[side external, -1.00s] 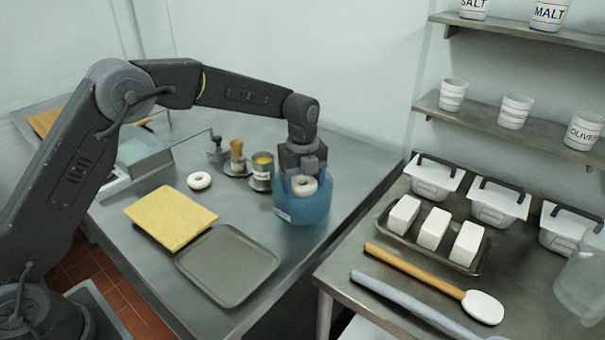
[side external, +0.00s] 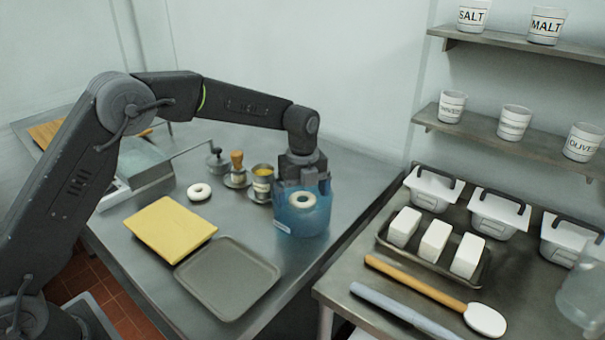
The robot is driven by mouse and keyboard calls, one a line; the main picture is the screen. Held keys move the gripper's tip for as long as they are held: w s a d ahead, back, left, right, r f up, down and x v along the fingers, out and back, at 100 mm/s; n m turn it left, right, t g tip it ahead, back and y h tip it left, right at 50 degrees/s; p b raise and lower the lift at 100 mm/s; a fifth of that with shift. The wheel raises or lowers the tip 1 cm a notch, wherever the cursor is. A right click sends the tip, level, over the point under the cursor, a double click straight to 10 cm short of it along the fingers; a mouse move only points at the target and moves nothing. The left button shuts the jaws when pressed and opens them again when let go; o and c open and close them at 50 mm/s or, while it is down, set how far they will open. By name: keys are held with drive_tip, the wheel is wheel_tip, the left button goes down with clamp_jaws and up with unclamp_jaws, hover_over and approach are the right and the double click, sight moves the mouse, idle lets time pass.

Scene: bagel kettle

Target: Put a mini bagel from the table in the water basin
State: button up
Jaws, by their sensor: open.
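A pale mini bagel (side external: 302,200) is at the blue, see-through water basin (side external: 300,228), seen inside its outline near the upper part. My gripper (side external: 303,184) is just above this bagel at the basin's mouth, open. The fingertips are partly hidden, and I cannot tell whether they touch the bagel or the basin's rim. A second mini bagel (side external: 199,191) lies flat on the metal table, left of the basin.
A yellow cloth-like slab (side external: 171,229) and a grey tray (side external: 228,278) lie at the table's front. A yellow-filled tin (side external: 263,183) and a wooden-handled tool (side external: 237,166) stand left of the basin. A second table (side external: 340,285) with tubs and white blocks is right.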

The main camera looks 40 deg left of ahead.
wheel_tip(320, 180, up, 13)
drive_tip(key=s+a+r+n+t, duration=0.1)
drive_tip(key=s+r+n, duration=0.4)
drive_tip(key=s, duration=0.1)
drive_tip(key=s+a+r+n+t, duration=0.1)
drive_tip(key=s+a+n+t, duration=0.2)
drive_tip(key=s+n, duration=1.25)
drive_tip(key=s+f+n+t, duration=0.1)
drive_tip(key=s+f+n, duration=0.2)
drive_tip(key=s, duration=0.8)
wheel_tip(320, 180, down, 2)
drive_tip(key=shift+a+f+t, duration=0.1)
drive_tip(key=shift+a+t, duration=0.2)
